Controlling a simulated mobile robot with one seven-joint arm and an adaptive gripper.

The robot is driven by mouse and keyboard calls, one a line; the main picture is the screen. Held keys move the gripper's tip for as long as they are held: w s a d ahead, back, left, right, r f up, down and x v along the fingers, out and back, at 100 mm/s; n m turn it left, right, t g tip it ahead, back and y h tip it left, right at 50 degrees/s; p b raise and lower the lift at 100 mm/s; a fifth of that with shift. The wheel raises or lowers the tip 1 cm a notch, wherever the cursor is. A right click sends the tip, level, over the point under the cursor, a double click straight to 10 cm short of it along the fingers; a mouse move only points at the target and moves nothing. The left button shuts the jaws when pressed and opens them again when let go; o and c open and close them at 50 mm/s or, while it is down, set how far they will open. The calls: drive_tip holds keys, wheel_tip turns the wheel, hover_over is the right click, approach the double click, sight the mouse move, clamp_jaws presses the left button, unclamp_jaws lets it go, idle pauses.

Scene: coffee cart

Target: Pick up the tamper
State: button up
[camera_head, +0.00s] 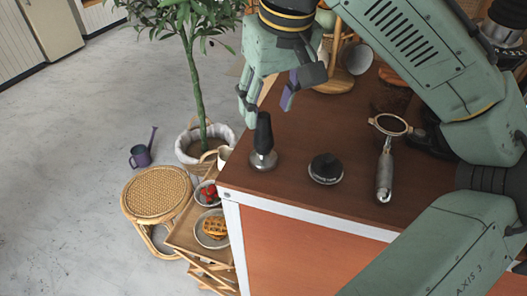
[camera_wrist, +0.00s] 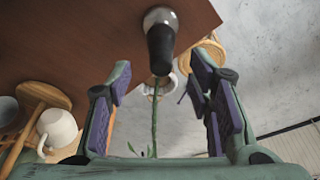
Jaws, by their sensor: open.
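The tamper (camera_head: 263,146) stands upright near the left corner of the brown cart top (camera_head: 300,130), with a black handle and a round metal base. My gripper (camera_head: 262,103) is open above and just behind it in the head view. In the wrist view the tamper (camera_wrist: 161,40) is at the top centre, beyond the open fingers of my gripper (camera_wrist: 165,90). Its handle points toward the gap between them. Nothing is held.
A black round puck-like tool (camera_head: 326,168) and a portafilter (camera_head: 386,160) lie to the right of the tamper. A shelf with a waffle plate (camera_head: 212,230), a wicker stool (camera_head: 156,192) and a potted plant (camera_head: 205,140) stand left of the cart. A white mug (camera_wrist: 57,130) shows in the wrist view.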

sight(264, 115)
drive_tip(key=p+x, duration=0.1)
drive_tip(key=x, duration=0.4)
drive_tip(key=shift+w+a, duration=0.15)
drive_tip(key=shift+c, duration=0.3)
clamp_jaws()
